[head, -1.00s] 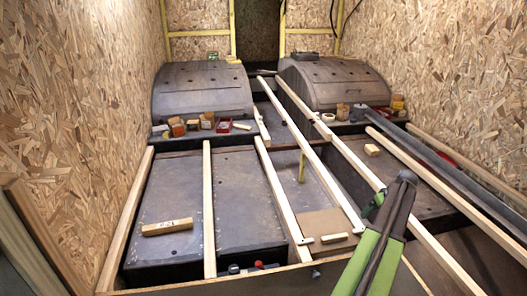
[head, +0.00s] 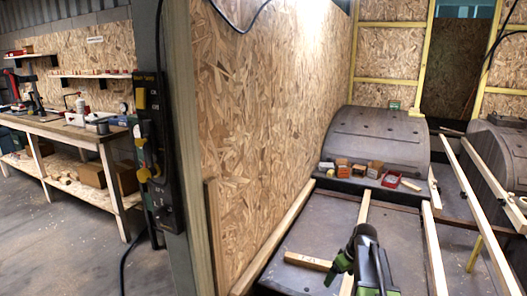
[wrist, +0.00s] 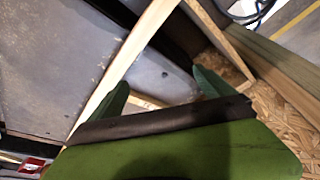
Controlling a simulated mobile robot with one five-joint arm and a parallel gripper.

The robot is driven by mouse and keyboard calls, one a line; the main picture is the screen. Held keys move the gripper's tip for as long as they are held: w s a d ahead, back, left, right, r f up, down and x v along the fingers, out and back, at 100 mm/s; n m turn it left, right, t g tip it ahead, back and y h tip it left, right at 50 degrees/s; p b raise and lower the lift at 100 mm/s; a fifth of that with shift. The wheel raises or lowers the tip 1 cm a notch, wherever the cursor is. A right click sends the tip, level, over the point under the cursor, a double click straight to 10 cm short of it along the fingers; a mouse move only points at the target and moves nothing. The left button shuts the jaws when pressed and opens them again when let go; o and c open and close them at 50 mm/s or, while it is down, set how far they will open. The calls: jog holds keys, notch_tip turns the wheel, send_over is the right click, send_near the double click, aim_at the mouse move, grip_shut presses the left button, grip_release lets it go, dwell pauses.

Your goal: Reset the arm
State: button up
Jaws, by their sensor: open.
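My gripper (head: 345,266) shows low in the head view, over the grey floor panels and just right of a short marked wood block (head: 308,261). In the wrist view its two green fingers (wrist: 163,92) stand apart with a gap between them. A strip of pale wood shows beyond the gap, but I cannot tell which piece it is. I see nothing held. My dark and green arm (head: 371,262) hides part of the floor and a batten behind it.
Long pale battens (head: 436,250) run over the floor. The left wheel arch (head: 376,138) has small boxes (head: 358,170) before it. A chipboard wall (head: 270,120) stands left of the arm. Beyond a post with a black panel (head: 155,150) is a workbench (head: 60,127).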

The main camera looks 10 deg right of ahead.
jog(key=s+a+g, duration=0.1)
jog(key=s+a, duration=0.3)
jog(key=a, duration=0.7)
jog(key=s+a+g, duration=0.1)
jog(key=s+a, duration=0.4)
jog(key=a, duration=0.6)
jog(key=s+d+m+g+h, duration=0.1)
jog(key=s+d+m, duration=0.1)
jog(key=s+m, duration=0.15)
notch_tip(320, 180, up, 24)
jog(key=p, duration=2.4)
jog(key=shift+s+a+p, duration=0.15)
jog(key=shift+a+p, duration=0.05)
jog(key=shift+p, duration=0.2)
jog(key=shift+m, duration=0.25)
